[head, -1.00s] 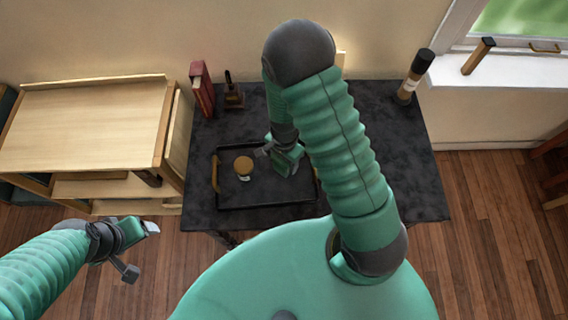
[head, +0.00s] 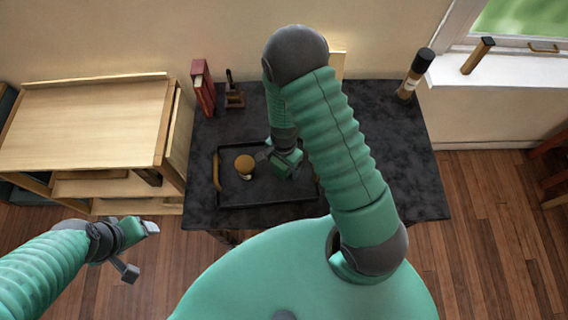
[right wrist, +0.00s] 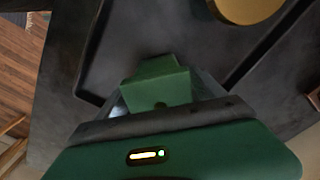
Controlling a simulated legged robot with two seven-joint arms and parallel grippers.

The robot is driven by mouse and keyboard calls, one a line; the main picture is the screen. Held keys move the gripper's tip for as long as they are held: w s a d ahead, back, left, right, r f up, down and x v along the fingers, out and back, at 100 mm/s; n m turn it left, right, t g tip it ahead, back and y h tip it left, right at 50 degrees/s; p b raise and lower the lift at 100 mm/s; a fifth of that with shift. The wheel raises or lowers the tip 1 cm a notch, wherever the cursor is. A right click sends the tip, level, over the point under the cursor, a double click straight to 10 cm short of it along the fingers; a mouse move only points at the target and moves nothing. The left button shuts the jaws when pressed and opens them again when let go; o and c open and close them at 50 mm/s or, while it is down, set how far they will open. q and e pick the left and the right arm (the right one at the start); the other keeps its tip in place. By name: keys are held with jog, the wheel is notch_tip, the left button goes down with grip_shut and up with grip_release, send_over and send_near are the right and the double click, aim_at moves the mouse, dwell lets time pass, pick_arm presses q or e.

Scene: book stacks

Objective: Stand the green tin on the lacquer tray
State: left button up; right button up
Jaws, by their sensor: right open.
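My left gripper (head: 142,250) is open and empty over the floor at lower left.
The tray has brass-coloured handles and lies on a dark table (head: 400,150). A red book (head: 203,88) and a small dark stand (head: 234,96) are at the back left. A dark-topped bottle (head: 415,74) stands at the back right. A wooden shelf unit (head: 80,125) is left.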

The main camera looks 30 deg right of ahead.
notch_tip(320, 180, up, 12)
jog(key=shift+f+p, duration=0.1)
jog(key=shift+p, duration=0.6)
jog(key=s+a+r+n+t, duration=0.2)
jog(key=s+a+r+n, duration=0.2)
jog(key=r+n, duration=0.6)
jog(key=n, duration=0.4)
jog(key=shift+s+a+r+n+t, duration=0.2)
jog(key=shift+n+t, duration=0.1)
jog(key=shift+s, duration=0.2)
